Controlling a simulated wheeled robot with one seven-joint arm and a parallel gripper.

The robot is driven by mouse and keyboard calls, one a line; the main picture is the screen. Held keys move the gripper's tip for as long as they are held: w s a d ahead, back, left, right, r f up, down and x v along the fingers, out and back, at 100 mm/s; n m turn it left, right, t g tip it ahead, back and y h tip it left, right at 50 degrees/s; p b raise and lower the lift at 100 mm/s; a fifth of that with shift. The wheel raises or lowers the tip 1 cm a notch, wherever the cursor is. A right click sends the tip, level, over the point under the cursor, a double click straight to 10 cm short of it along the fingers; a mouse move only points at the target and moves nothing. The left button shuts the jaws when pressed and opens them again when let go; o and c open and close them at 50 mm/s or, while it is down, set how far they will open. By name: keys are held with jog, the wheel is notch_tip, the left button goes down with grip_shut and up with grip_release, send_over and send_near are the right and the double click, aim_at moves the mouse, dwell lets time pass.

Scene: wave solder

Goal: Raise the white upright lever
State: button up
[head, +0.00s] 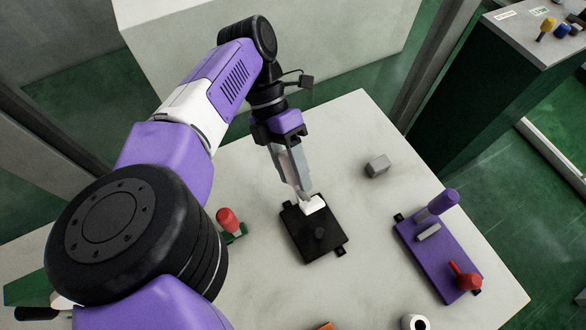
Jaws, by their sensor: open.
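The white lever (315,205) stands at the far edge of a black base plate (304,242) on the table, in the middle of the head view. Only its white top part shows clearly, and its lower part is hard to make out. My gripper (303,198) points down at it from above, with its grey fingers open. The fingertips are right beside the white part, overlapping its left side in the picture. I cannot tell whether they touch it.
A purple plate (440,262) with a purple handle and a red knob stands to the right. A small grey block (377,166) lies behind. A red knob on a green base (229,222) is to the left. A white ring (416,322) lies at the front edge.

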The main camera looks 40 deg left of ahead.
notch_tip(320, 180, up, 20)
jog(key=p, duration=1.3)
jog(key=shift+f, duration=0.2)
jog(key=shift+c, duration=0.5)
